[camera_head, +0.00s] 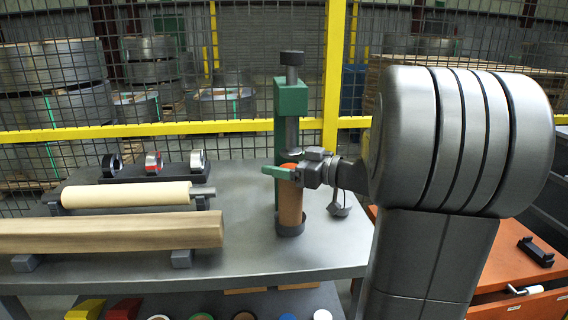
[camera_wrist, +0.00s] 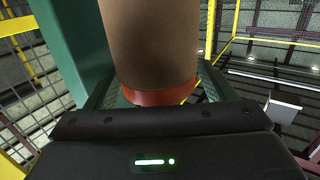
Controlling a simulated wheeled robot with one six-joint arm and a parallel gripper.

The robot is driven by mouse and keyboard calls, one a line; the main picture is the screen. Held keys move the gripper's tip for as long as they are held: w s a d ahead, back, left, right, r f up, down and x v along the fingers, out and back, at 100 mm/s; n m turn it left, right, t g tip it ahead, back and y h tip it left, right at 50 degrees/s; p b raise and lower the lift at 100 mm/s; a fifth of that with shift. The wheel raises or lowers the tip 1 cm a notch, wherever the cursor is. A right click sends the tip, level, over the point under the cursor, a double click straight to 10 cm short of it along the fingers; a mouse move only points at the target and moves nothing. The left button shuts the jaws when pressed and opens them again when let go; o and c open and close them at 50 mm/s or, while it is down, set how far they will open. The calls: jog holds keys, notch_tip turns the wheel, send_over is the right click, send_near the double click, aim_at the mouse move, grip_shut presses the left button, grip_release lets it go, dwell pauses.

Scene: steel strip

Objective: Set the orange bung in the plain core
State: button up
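The plain core (camera_head: 290,208) is a brown tube. It stands upright in a dark round holder (camera_head: 290,230) below the green press. The orange bung (camera_head: 288,166) is at the core's top, between the green fingers of my gripper (camera_head: 279,173). In the wrist view the core (camera_wrist: 152,40) hangs into the picture from above, and the bung (camera_wrist: 160,95) shows as an orange band at its end. My gripper (camera_wrist: 160,92) has a finger against each side of the bung. How deep the bung sits in the core is hidden.
The green press (camera_head: 291,98) stands close behind, its ram (camera_head: 292,133) just above the bung. A cream roll (camera_head: 125,195) and a long beam (camera_head: 110,232) lie on supports at left. Several tape rolls stand behind them. An orange cabinet (camera_head: 500,260) is at right.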

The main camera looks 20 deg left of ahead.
jog(key=shift+d, duration=0.1)
jog(key=d, duration=1.3)
jog(key=shift+s+d+r+b, duration=0.25)
jog(key=shift+d+r+b, duration=0.1)
jog(key=shift+b, duration=0.1)
jog(key=shift+a, duration=0.1)
jog(key=a, duration=0.9)
jog(key=a+p, duration=0.1)
jog(key=a, duration=0.3)
jog(key=shift+w+a+f, duration=0.25)
jog(key=shift+f, duration=0.05)
jog(key=shift+a+r, duration=0.1)
jog(key=shift+r, duration=0.05)
jog(key=shift+p, duration=0.35)
